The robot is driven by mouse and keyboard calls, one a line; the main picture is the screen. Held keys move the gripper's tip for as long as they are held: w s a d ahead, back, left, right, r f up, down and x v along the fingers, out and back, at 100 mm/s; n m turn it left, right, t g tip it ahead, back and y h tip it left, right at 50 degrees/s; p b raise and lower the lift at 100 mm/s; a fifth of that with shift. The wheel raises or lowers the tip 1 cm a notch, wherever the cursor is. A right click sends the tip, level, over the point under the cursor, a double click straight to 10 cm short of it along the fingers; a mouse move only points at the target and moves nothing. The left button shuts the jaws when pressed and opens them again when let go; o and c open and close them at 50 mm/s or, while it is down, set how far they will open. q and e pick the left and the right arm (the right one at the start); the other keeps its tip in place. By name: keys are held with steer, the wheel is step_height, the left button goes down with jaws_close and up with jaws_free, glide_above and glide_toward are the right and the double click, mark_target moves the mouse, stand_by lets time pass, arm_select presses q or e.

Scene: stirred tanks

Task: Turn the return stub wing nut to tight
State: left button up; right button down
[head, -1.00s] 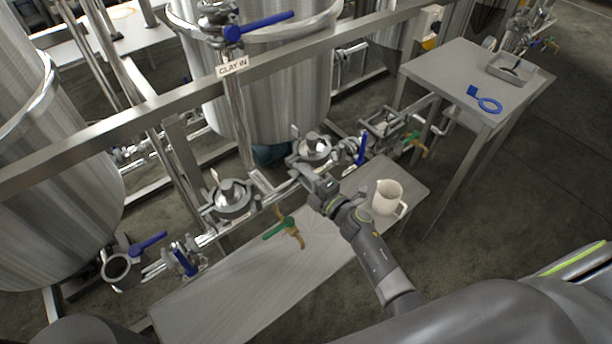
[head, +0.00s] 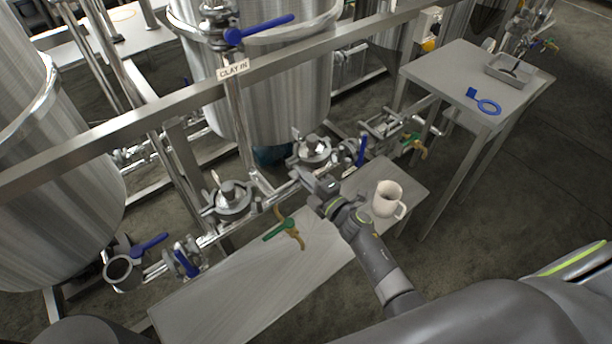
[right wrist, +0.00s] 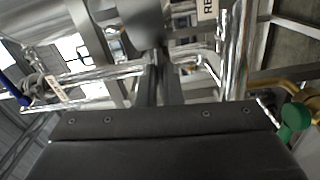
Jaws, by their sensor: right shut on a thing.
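My right gripper (head: 303,180) reaches from the lower right to the pipe clamp on the low pipe run, just below the right round clamped cover. It is shut on a small part there, which I take to be the return stub wing nut; the fingers hide it. In the right wrist view the dark fingers (right wrist: 158,85) sit close together against the pipework. My left gripper is not in view.
A bench (head: 265,275) stands below the pipes, with a white jug (head: 385,203) on it close to my right arm. A green-handled valve (head: 280,231) is left of the gripper. A frame rail (head: 130,112) crosses above. A side table (head: 440,75) stands at right.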

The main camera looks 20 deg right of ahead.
steer(key=shift+m+p, duration=4.05)
steer(key=shift+m, duration=4.15)
steer(key=c, duration=1.6)
jaws_free()
steer(key=v, duration=1.7)
steer(key=shift+s, duration=0.2)
